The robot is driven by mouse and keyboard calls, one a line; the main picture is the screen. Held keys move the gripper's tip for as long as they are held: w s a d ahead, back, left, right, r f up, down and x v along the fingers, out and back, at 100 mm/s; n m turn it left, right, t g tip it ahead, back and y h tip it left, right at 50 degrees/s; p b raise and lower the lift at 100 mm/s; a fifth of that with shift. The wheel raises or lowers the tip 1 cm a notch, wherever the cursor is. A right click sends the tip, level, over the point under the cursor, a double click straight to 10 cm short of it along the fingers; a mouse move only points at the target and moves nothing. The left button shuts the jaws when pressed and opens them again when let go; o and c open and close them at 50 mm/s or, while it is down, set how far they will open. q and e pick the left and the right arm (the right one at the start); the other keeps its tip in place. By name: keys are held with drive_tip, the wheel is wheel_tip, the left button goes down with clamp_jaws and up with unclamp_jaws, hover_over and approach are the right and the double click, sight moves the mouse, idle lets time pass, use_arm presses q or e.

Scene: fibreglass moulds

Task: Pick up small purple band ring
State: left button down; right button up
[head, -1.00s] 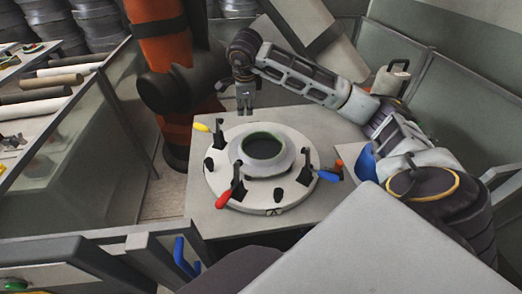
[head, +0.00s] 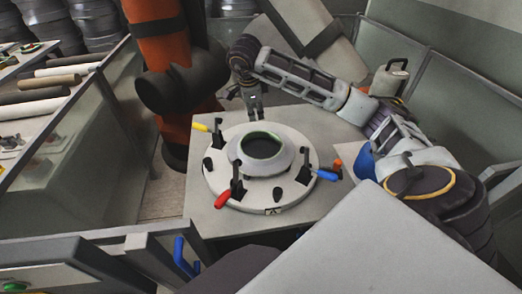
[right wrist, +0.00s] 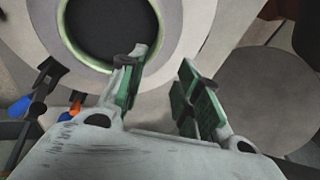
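I cannot make out a small purple band ring in either view. A round white mould (head: 222,188) with a raised collar and a dark, green-edged opening sits on the table in the head view. The mould also shows in the right wrist view (right wrist: 191,22). My right gripper (head: 255,115) hangs above the far side of the mould. In the right wrist view my right gripper (right wrist: 165,72) is open, with green finger pads apart and nothing seen between them. Its left finger overlaps the opening's edge in that view. My left gripper is not in view.
Clamps with yellow (head: 200,127), red (head: 222,200) and blue (head: 327,176) handles stand around the mould. The grey table (head: 210,222) is bare at its front left. An orange robot arm (head: 160,45) stands behind left. Grey partitions (head: 455,90) close off the right.

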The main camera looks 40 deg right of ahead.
drive_tip(key=x, duration=0.7)
drive_tip(key=shift+f, duration=0.2)
drive_tip(key=shift+w+f+p, duration=0.15)
drive_tip(key=shift+f+p, duration=0.15)
drive_tip(key=shift+f, duration=0.65)
drive_tip(key=shift+w+f+p, duration=0.15)
drive_tip(key=shift+f+p, duration=0.1)
drive_tip(key=shift+f, duration=0.7)
drive_tip(key=shift+w+d+f, duration=0.15)
drive_tip(key=shift+d+f, duration=0.1)
drive_tip(key=shift+f, duration=0.3)
clamp_jaws()
